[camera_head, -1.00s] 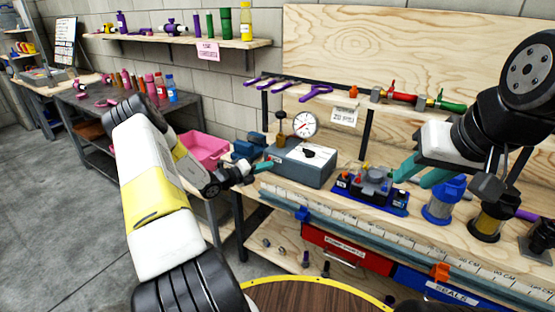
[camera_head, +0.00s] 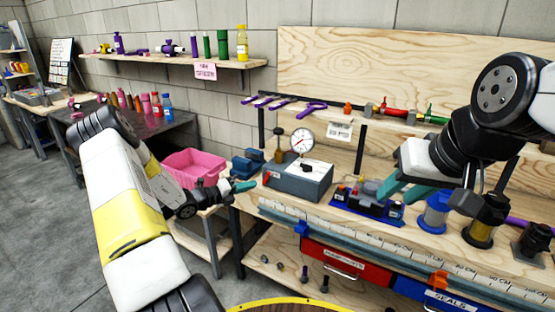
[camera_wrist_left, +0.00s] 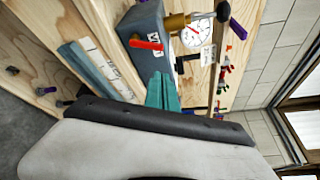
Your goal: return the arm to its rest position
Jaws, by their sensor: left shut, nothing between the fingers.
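My left arm (camera_head: 125,205), white with a yellow band, comes in from the left. Its gripper (camera_head: 245,186) is shut and empty, just left of the grey gauge box (camera_head: 298,178) on the bench. In the left wrist view its teal fingers (camera_wrist_left: 163,94) lie together, with the gauge box behind them (camera_wrist_left: 150,38). My right gripper (camera_head: 403,191) has its two teal fingers apart with a gap between them, over the bench beside the blue tray of fittings (camera_head: 397,212). I see nothing held in it.
A pink bin (camera_head: 193,166) stands left of the workbench, close to my left forearm. A blue spool (camera_head: 435,213) and a yellow spool (camera_head: 484,222) stand near my right gripper. A red drawer (camera_head: 345,262) is below the bench edge. Open grey floor (camera_head: 40,230) lies to the left.

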